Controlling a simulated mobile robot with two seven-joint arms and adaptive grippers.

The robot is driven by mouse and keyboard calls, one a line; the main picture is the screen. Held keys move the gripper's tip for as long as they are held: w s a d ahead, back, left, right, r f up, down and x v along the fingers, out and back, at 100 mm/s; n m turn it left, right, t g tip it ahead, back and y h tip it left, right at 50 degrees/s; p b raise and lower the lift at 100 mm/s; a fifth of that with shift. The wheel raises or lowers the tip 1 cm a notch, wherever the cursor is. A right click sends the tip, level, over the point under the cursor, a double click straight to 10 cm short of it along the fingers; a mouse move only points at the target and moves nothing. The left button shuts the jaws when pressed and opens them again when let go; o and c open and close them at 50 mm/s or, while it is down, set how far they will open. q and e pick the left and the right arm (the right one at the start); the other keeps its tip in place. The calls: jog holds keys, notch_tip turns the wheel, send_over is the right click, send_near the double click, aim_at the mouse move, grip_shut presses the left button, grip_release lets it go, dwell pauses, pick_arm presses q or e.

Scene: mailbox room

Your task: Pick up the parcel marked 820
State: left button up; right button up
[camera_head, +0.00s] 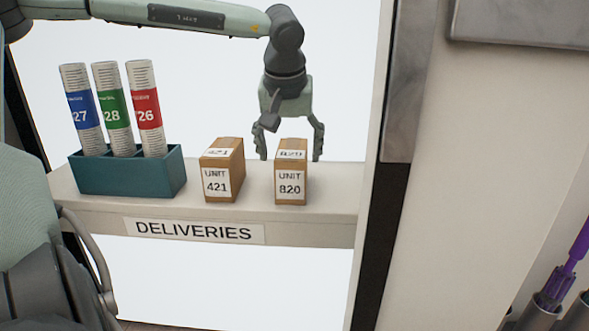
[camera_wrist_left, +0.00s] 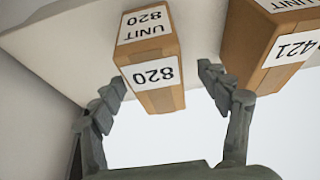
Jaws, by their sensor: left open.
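The parcel marked 820 (camera_head: 291,172) is a small brown box with white labels, standing upright on the deliveries shelf (camera_head: 330,190). The parcel marked 421 (camera_head: 222,170) stands to its left with a gap between them. My left gripper (camera_head: 290,152) is open, just behind and above the 820 parcel, its fingers pointing down. In the left wrist view the 820 parcel (camera_wrist_left: 150,60) appears upside down, ahead of and between the two open fingertips (camera_wrist_left: 162,80). The 421 parcel (camera_wrist_left: 270,40) is beyond the right finger there. My right gripper is not seen.
A teal holder (camera_head: 130,176) with three rolled papers, banded blue, green and red, stands at the shelf's left. A DELIVERIES label (camera_head: 194,231) is on the shelf front. A dark-edged wall (camera_head: 470,150) bounds the right. The shelf right of the 820 parcel is clear.

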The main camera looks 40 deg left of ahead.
pick_arm(q)
jog(key=shift+x, duration=2.25)
jog(key=shift+w+d, duration=0.15)
jog(key=shift+f+b, duration=0.25)
jog(key=shift+b, duration=0.05)
jog(key=shift+c, duration=0.6)
grip_shut()
